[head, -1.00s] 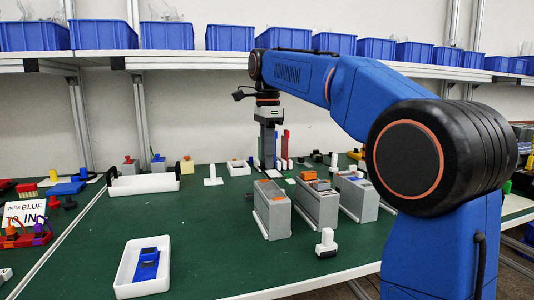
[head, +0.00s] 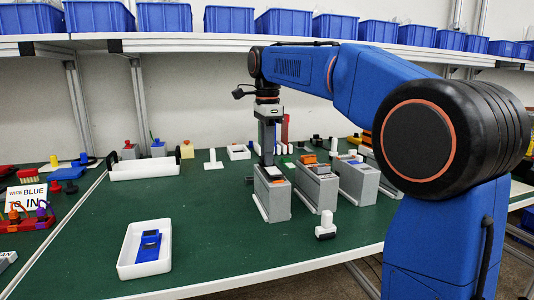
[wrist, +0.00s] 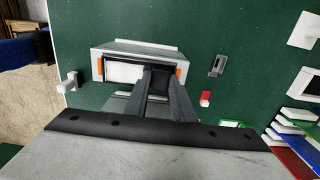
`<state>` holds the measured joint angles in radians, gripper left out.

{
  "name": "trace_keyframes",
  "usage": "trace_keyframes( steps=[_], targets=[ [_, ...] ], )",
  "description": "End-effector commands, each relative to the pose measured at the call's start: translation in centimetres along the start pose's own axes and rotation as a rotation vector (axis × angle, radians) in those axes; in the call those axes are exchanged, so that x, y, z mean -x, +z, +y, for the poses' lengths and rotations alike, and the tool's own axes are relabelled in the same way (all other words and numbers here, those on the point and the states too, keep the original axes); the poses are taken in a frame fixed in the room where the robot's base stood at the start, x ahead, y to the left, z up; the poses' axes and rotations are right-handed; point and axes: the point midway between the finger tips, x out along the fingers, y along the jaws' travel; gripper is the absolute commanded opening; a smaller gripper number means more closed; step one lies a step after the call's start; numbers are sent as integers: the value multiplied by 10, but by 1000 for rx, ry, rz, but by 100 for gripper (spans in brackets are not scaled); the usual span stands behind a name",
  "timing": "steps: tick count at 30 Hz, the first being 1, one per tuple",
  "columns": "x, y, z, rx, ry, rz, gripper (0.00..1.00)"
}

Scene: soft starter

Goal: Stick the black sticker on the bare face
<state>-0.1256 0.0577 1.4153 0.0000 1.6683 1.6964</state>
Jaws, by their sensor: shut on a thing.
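My gripper (head: 268,163) points down over the leftmost grey box (head: 272,198). In the wrist view, my gripper (wrist: 157,84) is shut on a small dark piece that looks like the black sticker (wrist: 157,72), mostly hidden by the fingers. The grey box (wrist: 120,49) lies below it, with a pale white face (wrist: 124,73) between orange strips at either end. The dark piece is over the right part of that face. I cannot tell whether it touches the face.
A white tray (head: 128,262) with a blue part is at front left. The green table between is clear.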

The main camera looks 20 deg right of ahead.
Motion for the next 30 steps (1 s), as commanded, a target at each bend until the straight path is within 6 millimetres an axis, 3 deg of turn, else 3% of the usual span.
trace_keyframes(
  steps=[30],
  targets=[
    [-8,0,0,0,1,0,1]
  ],
)
